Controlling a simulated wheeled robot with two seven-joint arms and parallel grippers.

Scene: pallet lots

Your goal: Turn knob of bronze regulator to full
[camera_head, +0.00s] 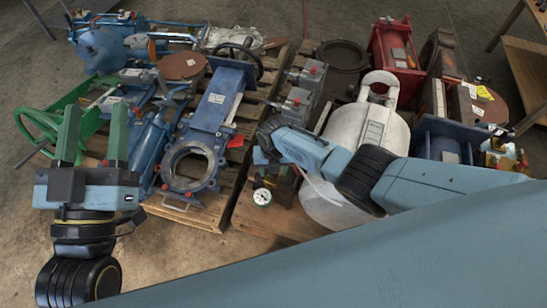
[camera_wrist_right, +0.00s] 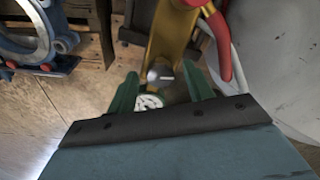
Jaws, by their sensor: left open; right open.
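The bronze regulator (camera_wrist_right: 172,38) shows in the right wrist view as a gold-coloured body, with a small grey knob (camera_wrist_right: 160,76) at its near end. A round white-faced gauge (camera_wrist_right: 149,102) sits just below the knob; it also shows in the head view (camera_head: 262,197). My right gripper (camera_wrist_right: 160,70) is open, its two green fingers on either side of the knob, with visible gaps. In the head view my right wrist hides most of the regulator. My left gripper (camera_head: 92,130) is open and empty, fingers up, at the left.
A white tank (camera_head: 368,135) stands close beside the right gripper. A red hose or handle (camera_wrist_right: 218,40) runs near its right finger. A blue gate valve (camera_head: 212,110) and other valves crowd the wooden pallets (camera_head: 200,212). Floor at the front left is clear.

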